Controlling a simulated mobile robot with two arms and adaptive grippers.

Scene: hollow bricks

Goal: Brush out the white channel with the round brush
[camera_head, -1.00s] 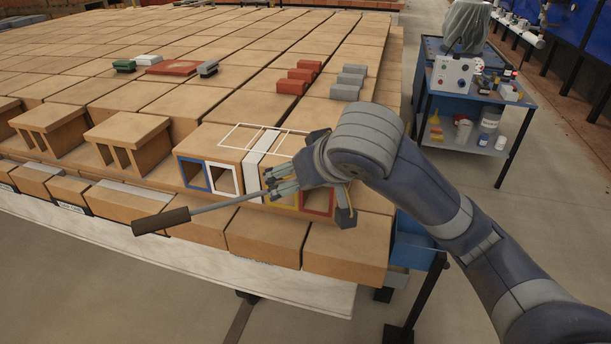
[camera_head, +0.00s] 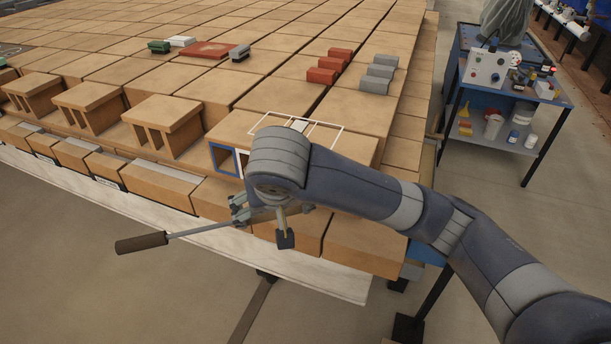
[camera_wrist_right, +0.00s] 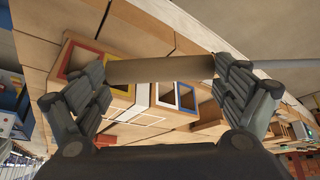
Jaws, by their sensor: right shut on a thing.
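The brick with coloured openings (camera_head: 345,143) stands at the front edge of the stacked bricks. Its blue-edged opening (camera_head: 223,160) shows in the head view, while my right arm hides most of the others. The white channel (camera_wrist_right: 166,93) shows in the right wrist view between the blue and yellow openings. My right gripper (camera_head: 262,215) is in front of the brick, shut on the brown handle (camera_wrist_right: 160,69) of the round brush. The brush's grey rod (camera_head: 200,230) runs left to its dark brown head (camera_head: 141,243), outside the channel. My left gripper is not in view.
Slotted bricks (camera_head: 160,122) stand along the front row to the left. Red blocks (camera_head: 322,76) and grey blocks (camera_head: 374,86) lie on the bricks behind. A blue cart (camera_head: 505,100) stands at the right. Open floor (camera_head: 90,290) lies in front.

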